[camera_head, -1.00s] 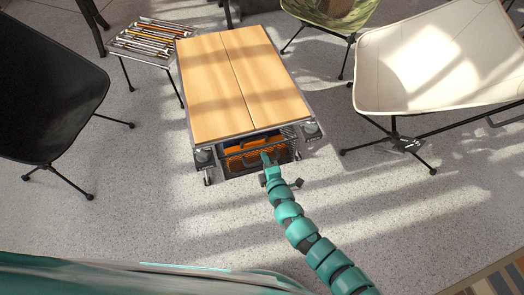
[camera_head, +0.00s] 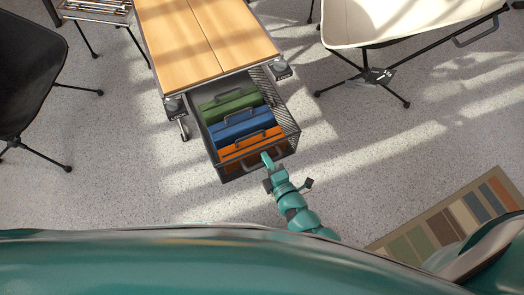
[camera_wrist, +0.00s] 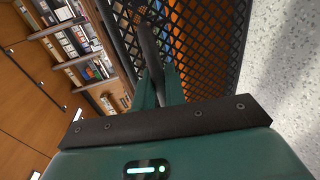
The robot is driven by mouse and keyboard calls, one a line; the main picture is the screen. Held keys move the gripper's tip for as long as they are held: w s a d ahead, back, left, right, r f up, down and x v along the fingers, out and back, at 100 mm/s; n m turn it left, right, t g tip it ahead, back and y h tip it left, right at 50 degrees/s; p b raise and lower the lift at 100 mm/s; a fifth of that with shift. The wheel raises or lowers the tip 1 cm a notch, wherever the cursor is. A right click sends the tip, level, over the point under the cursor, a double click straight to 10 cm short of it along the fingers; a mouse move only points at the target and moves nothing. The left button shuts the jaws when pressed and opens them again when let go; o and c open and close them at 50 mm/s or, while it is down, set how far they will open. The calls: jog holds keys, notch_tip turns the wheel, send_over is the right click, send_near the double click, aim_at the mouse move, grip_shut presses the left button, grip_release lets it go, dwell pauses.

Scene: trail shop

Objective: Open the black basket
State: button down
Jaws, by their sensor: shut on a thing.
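The black basket (camera_head: 292,118) is a mesh drawer under a wooden-topped table (camera_head: 205,40). It is pulled well out from the table's near end. Green, blue and orange cases (camera_head: 246,124) with handles lie inside it. My gripper (camera_head: 267,160) is at the basket's front, shut on its dark handle (camera_head: 278,158). In the wrist view, my gripper's teal fingers (camera_wrist: 160,82) close around the dark handle bar (camera_wrist: 150,45), with the black mesh (camera_wrist: 205,45) right behind it.
A cream chair (camera_head: 400,20) stands at the upper right and a black chair (camera_head: 28,75) at the left. A small rack table (camera_head: 95,12) is at the upper left. A striped mat (camera_head: 440,230) lies at the lower right. The floor around the basket is clear.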

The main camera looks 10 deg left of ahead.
jog(key=shift+v, duration=0.95)
jog(key=shift+f, duration=0.2)
jog(key=c, duration=1.8)
grip_release()
jog(key=shift+d, duration=0.1)
